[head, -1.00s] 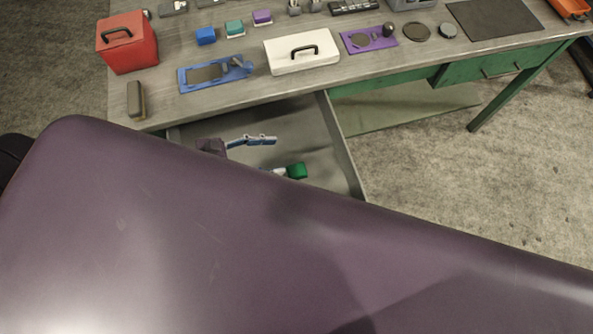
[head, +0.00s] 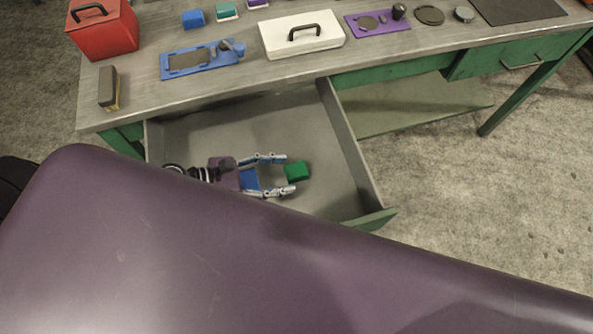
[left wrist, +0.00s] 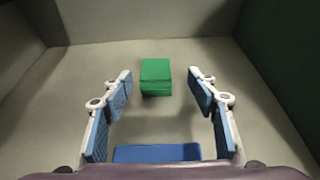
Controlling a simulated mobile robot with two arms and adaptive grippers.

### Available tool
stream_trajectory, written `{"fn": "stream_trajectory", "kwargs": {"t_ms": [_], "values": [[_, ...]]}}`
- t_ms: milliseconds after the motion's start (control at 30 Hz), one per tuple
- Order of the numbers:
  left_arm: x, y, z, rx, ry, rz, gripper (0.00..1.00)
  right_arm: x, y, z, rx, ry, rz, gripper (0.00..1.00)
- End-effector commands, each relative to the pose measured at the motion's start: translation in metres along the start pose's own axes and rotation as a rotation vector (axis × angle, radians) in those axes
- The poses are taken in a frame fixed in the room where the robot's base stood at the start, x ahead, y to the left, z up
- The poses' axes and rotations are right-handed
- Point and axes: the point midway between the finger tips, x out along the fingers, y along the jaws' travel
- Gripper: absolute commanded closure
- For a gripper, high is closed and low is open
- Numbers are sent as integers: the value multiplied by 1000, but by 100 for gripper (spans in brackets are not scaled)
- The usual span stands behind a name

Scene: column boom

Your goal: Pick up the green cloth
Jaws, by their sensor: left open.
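The green cloth (head: 297,171) is a small folded block lying on the floor of the open drawer (head: 366,170). In the left wrist view the green cloth (left wrist: 156,76) lies ahead of the fingertips, centred between the two fingers and apart from them. My left gripper (head: 288,173) is inside the drawer, with its fingers spread on either side and pointing at the cloth. In the left wrist view my left gripper (left wrist: 163,84) is open and empty. My right gripper is not in view.
The workbench (head: 130,104) above the drawer holds a red box (head: 104,33), a white case (head: 300,40), a blue plate (head: 190,63), a brush-like block (head: 108,90) and a purple plate (head: 375,24). Drawer walls surround the gripper. The drawer floor around the cloth is bare.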

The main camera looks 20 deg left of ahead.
Motion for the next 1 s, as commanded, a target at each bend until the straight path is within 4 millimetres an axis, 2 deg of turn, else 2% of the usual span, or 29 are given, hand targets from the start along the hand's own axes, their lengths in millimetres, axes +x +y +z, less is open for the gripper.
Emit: {"fn": "stream_trajectory", "kwargs": {"t_ms": [300, 600, 1000], "values": [[44, 7, 3, 0, -1, 1, 46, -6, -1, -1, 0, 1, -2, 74], [49, 6, 2, 0, 1, 1, 46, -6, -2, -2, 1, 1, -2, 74], [49, 6, 2, 0, 1, 1, 89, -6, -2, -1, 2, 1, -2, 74]]}}
